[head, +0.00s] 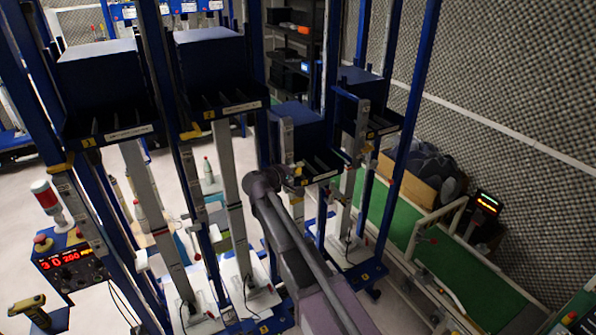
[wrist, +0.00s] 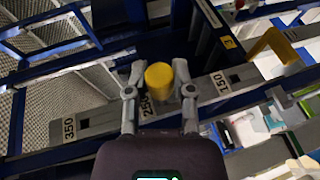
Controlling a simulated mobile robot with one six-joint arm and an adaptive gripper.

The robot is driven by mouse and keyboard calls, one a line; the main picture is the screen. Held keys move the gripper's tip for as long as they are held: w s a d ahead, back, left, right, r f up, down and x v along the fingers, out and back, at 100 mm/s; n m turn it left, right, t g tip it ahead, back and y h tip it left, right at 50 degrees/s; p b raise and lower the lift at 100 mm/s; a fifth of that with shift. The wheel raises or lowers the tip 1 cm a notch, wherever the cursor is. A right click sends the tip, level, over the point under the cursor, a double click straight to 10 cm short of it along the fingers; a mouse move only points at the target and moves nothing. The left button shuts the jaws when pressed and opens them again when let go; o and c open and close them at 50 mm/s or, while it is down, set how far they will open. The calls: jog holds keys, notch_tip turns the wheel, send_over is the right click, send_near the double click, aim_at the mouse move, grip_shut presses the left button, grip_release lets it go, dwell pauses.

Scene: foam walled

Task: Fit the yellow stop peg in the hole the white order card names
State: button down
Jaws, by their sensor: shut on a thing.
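My gripper (wrist: 159,90) is shut on the yellow stop peg (wrist: 158,75), which shows as a short cylinder between the two fingertips in the wrist view. Behind it runs a grey slotted rail (wrist: 110,117) marked 350, 250 and 150. The peg covers part of the rail beside the 250 mark, and the hole there is hidden. Dark holes show by 350 (wrist: 83,123) and 150 (wrist: 235,78). I cannot tell whether the peg touches the rail. In the head view small white cards (head: 190,7) hang at the top, too small to read.
Blue-framed lifts carry dark bins (head: 210,75) with white front labels. A yellow label 3 (wrist: 228,42) and a yellow bracket (wrist: 272,45) are close to the right of the peg. A red-display control box (head: 68,262) stands left, and a green conveyor (head: 465,280) right.

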jog(key=shift+w+a, duration=0.2)
jog(key=shift+w, duration=0.05)
jog(key=shift+c, duration=2)
grip_release()
jog(key=s+d, duration=0.5)
jog(key=s, duration=0.2)
jog(key=shift+s, duration=0.25)
